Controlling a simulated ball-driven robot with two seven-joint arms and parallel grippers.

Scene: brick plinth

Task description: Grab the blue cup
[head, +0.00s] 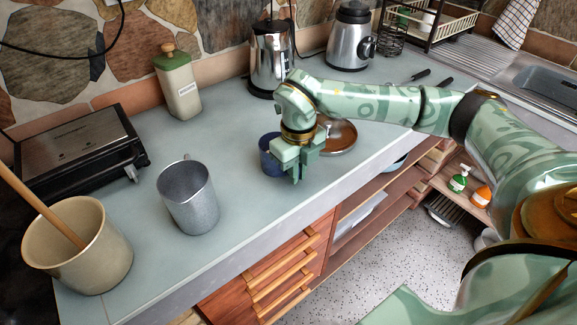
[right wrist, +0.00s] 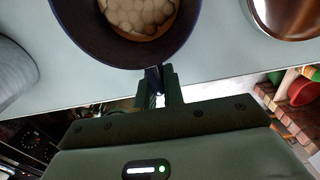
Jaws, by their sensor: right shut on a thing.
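The blue cup (head: 268,155) stands on the grey-green counter (head: 235,228), partly hidden behind my right gripper (head: 297,165). In the right wrist view the cup (right wrist: 75,45) is seen from above, dark blue, with a pale lumpy content inside. Its handle (right wrist: 153,78) points toward my right gripper (right wrist: 160,92), whose fingers are shut on it. I cannot tell whether the cup is lifted off the counter. My left gripper is not in view.
A grey metal mug (head: 188,197) and a beige crock (head: 78,248) with a wooden stick stand to the left. A brown-topped round dish (head: 340,137) is just right of my gripper. A steel kettle (head: 270,60) stands behind. The counter's front edge is close.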

